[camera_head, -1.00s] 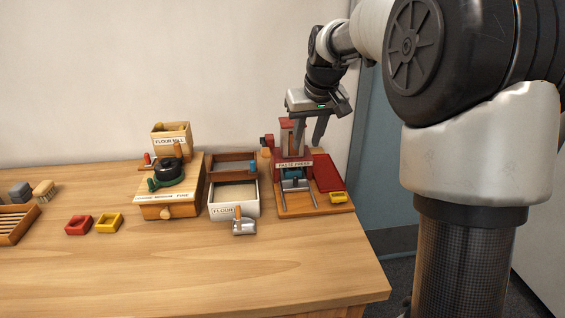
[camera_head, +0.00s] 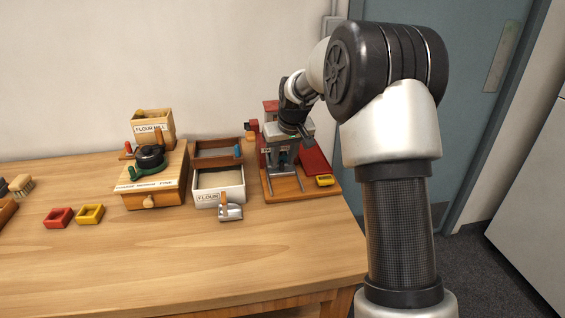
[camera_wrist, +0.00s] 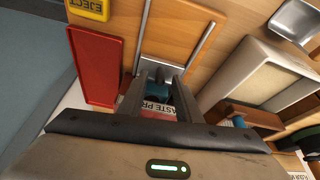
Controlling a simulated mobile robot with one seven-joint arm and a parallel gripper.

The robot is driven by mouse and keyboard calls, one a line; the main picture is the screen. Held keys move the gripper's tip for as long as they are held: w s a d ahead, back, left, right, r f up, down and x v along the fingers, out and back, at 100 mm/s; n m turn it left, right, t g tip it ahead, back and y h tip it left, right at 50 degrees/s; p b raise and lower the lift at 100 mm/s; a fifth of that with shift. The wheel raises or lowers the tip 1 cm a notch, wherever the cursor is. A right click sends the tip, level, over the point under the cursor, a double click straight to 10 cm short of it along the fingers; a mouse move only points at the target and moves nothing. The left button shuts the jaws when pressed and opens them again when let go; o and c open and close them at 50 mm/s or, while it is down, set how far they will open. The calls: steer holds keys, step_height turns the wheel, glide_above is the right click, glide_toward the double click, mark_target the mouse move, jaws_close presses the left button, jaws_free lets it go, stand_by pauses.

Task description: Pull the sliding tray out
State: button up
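The paste press (camera_head: 271,107) is a red and wood unit on a wooden base at the right end of the table. Two metal rails (camera_wrist: 198,46) run forward on its base. Between them sits a blue part with a grey block (camera_wrist: 160,68), probably the sliding tray; its extent is mostly hidden. My gripper (camera_head: 281,158) is pointed down at the front of the press. In the wrist view its two fingers (camera_wrist: 163,100) stand apart, with the blue part showing between them. I cannot tell whether they touch it.
A red flat tray (camera_wrist: 96,65) and a yellow EJECT block (camera_head: 324,180) lie beside the rails. The white flour box (camera_head: 219,186) and a metal scoop (camera_head: 231,212) stand left. The flour mill (camera_head: 155,185) is further left. The table front is clear.

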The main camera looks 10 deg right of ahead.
steer(key=shift+w+f, duration=0.15)
steer(key=shift+f, duration=0.2)
jaws_close()
